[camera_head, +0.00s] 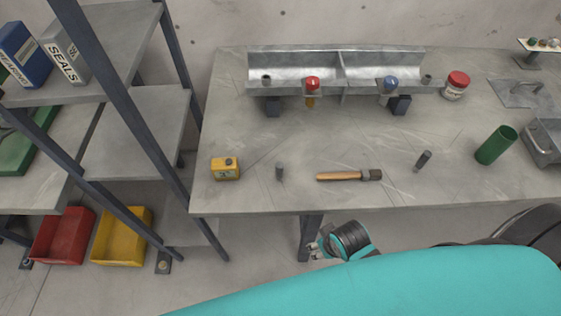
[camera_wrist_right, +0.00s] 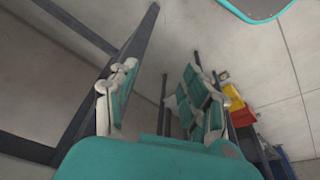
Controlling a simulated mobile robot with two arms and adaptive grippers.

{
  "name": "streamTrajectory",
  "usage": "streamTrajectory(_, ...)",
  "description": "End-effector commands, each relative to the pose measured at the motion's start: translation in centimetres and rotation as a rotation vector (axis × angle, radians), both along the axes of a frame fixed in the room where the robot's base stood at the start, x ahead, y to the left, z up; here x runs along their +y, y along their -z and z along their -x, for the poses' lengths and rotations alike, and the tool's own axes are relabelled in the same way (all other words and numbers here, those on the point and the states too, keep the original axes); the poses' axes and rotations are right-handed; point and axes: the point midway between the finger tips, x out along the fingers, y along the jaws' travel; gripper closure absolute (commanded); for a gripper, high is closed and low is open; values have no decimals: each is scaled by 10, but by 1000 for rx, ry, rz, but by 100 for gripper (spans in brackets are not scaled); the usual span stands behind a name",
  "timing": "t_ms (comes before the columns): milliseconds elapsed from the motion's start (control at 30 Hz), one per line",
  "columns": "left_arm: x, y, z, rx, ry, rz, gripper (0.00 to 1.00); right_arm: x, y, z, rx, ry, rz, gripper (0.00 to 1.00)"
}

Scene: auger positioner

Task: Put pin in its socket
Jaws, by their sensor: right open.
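Two short dark grey pins stand on the grey workbench: one left of the hammer (camera_head: 279,172) and one right of it, a little tilted in the picture (camera_head: 423,160). A metal trough (camera_head: 375,64) lies along the back of the bench. Its front carries a red knob (camera_head: 312,82), a blue knob (camera_head: 390,84) and small dark round fittings at the left (camera_head: 266,79) and right (camera_head: 427,79); I cannot tell which is the socket. My right gripper (camera_head: 317,248) is open and empty, below the bench's front edge; its spread fingers fill the wrist view (camera_wrist_right: 160,88).
On the bench are a yellow box (camera_head: 226,170), a wooden-handled hammer (camera_head: 345,176), a green cylinder (camera_head: 495,145) and a red-lidded jar (camera_head: 456,86). A shelf rack (camera_head: 135,125) stands left, with red (camera_head: 63,236) and yellow (camera_head: 121,236) bins low down.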

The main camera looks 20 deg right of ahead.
Motion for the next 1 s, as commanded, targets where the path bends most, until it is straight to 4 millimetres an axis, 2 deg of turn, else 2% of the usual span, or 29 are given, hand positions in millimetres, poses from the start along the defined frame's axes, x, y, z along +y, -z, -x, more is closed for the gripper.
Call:
streamTrajectory(33,0,-8,-1,-2,0,0,60,0,-26,-2,-12,0,-1,52)
streamTrajectory(267,5,-23,-13,-20,-2,-5,60,-1,-106,1,-40,1,-5,52)
streamTrajectory(333,7,-29,-18,-29,-3,-7,60,6,-134,-5,-63,-28,-20,52)
streamTrajectory(433,10,-26,-22,-35,-5,-9,60,29,-140,-26,-85,-118,-61,52)
streamTrajectory(667,11,-26,-15,-24,-6,-12,60,77,-164,-65,-135,-336,-129,52)
streamTrajectory(900,11,-29,-13,-21,-5,-11,60,132,-209,-107,-175,-720,-145,52)
streamTrajectory(1000,10,-30,-11,-18,-4,-11,60,144,-231,-123,-160,-938,-99,52)
